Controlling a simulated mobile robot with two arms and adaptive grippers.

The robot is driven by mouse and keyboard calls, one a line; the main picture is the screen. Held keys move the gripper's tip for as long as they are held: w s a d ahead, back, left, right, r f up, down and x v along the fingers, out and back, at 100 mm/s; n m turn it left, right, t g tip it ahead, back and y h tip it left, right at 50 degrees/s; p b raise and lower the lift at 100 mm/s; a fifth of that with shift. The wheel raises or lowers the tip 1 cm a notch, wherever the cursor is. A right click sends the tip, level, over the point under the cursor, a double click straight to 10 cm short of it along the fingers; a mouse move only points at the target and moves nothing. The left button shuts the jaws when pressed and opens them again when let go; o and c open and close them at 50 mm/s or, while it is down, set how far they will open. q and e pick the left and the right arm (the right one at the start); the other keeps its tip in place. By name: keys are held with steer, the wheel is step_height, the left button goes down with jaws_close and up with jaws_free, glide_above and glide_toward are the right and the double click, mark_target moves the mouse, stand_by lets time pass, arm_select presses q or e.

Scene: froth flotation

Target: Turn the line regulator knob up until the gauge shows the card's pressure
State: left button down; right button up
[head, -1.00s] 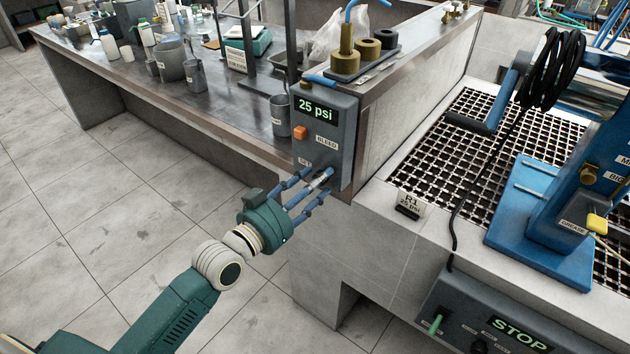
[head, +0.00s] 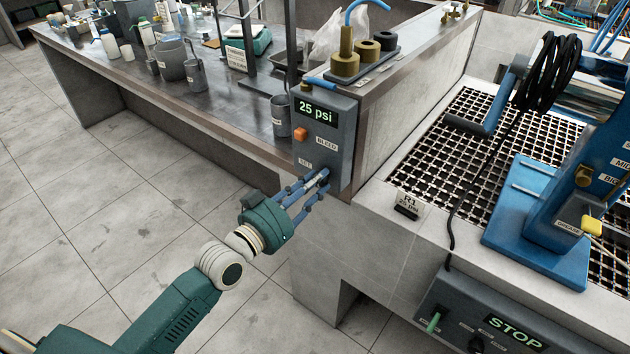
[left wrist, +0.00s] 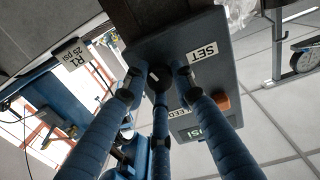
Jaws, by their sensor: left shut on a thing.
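The grey regulator box (head: 325,145) is fixed at the end of the bench, and its green display (head: 316,111) reads 25 psi. The card (head: 411,203) on the ledge reads R1, 25 psi; it also shows in the left wrist view (left wrist: 73,55). My left gripper (head: 318,180) has its blue fingers closed around the knob at the low front of the box, by the SET label (left wrist: 202,53). The knob (left wrist: 154,76) is mostly hidden by the fingers. My right gripper is not in view.
An orange button (head: 301,134) with a BLEED label sits above the knob. A grating (head: 440,160) with a blue machine (head: 545,225) lies to the right. A control panel (head: 480,320) showing STOP is at the lower right. Open floor lies to the left.

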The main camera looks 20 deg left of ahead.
arm_select(q)
steer(key=c, duration=1.4)
jaws_free()
steer(key=shift+f, duration=0.15)
steer(key=v, duration=1.2)
steer(key=shift+f, duration=0.1)
